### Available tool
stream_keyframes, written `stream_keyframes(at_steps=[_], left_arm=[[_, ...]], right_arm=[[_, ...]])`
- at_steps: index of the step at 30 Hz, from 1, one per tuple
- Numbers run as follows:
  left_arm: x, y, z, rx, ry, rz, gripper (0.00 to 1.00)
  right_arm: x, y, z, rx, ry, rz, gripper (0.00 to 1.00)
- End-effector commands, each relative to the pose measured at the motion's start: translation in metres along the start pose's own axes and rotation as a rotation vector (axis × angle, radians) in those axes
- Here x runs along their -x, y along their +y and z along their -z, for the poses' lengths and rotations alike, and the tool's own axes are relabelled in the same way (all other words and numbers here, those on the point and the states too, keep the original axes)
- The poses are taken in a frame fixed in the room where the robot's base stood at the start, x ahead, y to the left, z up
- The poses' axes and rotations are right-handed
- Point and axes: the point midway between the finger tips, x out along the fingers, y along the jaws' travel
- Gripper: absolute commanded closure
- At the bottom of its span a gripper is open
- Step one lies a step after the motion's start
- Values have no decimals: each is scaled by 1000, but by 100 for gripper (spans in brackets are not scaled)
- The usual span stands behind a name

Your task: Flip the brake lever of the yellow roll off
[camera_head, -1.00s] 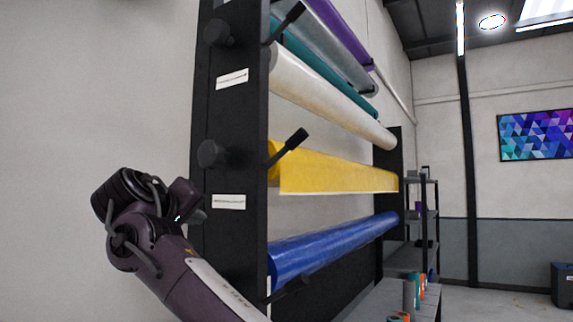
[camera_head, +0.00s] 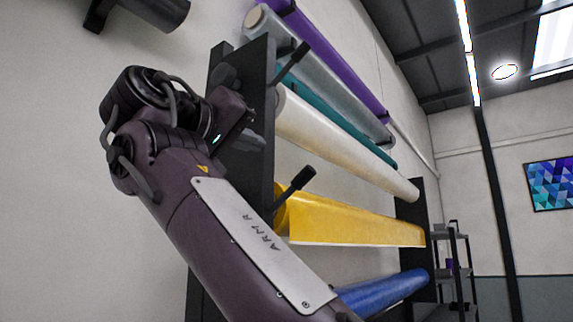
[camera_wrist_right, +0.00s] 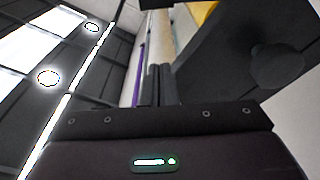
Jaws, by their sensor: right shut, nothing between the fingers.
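The yellow roll (camera_head: 345,220) hangs in the black rack, below the white roll and above the blue one. Its brake lever (camera_head: 296,188) is a black bar with a blocky end, tilted up and to the right from the roll's near end. My right gripper (camera_head: 250,143) is at the rack's near upright, up and left of the lever in the picture, apart from it. In the right wrist view its two fingers (camera_wrist_right: 160,84) are together and empty. My right forearm hides the lower part of the upright. My left gripper is not in view.
Another black lever (camera_head: 292,62) sits higher on the upright (camera_head: 257,100). White (camera_head: 340,145), teal, grey and purple rolls hang above, and a blue roll (camera_head: 385,292) below. A dark cylinder (camera_head: 155,10) shows at the top left. A shelf (camera_head: 455,265) stands beyond the rack.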

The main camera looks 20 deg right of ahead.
Motion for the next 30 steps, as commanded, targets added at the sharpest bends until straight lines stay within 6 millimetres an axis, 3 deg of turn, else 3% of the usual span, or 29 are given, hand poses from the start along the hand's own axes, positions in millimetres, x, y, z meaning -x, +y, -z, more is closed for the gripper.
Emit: stream_keyframes(at_steps=[5,17,21,30], left_arm=[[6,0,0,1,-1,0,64],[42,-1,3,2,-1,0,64],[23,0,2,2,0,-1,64],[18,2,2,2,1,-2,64]], right_arm=[[-17,1,1,1,-4,1,100],[-102,2,3,2,-4,1,100],[-95,-2,-19,-1,2,0,100],[-88,-1,-36,2,1,1,100]])
